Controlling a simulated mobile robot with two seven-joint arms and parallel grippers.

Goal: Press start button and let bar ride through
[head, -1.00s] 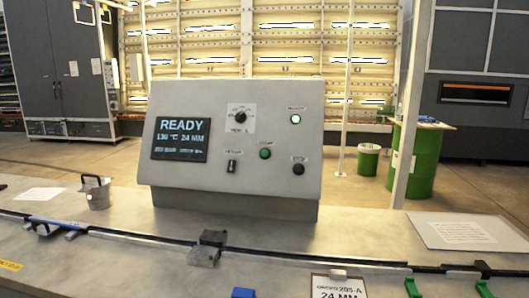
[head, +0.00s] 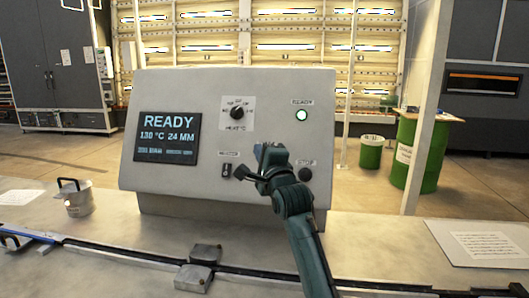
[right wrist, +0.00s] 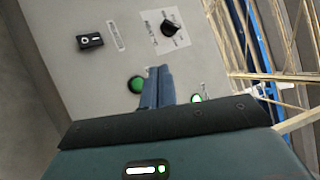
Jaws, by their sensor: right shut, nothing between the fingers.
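The grey control panel (head: 262,90) stands on the bench, and its screen (head: 167,136) reads READY, 130 °C, 24 MM. A green lamp (head: 301,115) is lit at its upper right. My right gripper (head: 268,150) is shut and empty in front of the panel, hiding the green start button in the head view. In the right wrist view that green button (right wrist: 136,84) shows just left of the shut blue fingers (right wrist: 158,82); I cannot tell whether they touch it. A long dark bar or rail (head: 130,256) runs along the bench. My left gripper is out of view.
A black knob (head: 237,113), a small switch (head: 226,171) and a black button (head: 305,173) are also on the panel. A metal block (head: 205,252) sits on the rail. A paper sheet (head: 483,244) lies at right.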

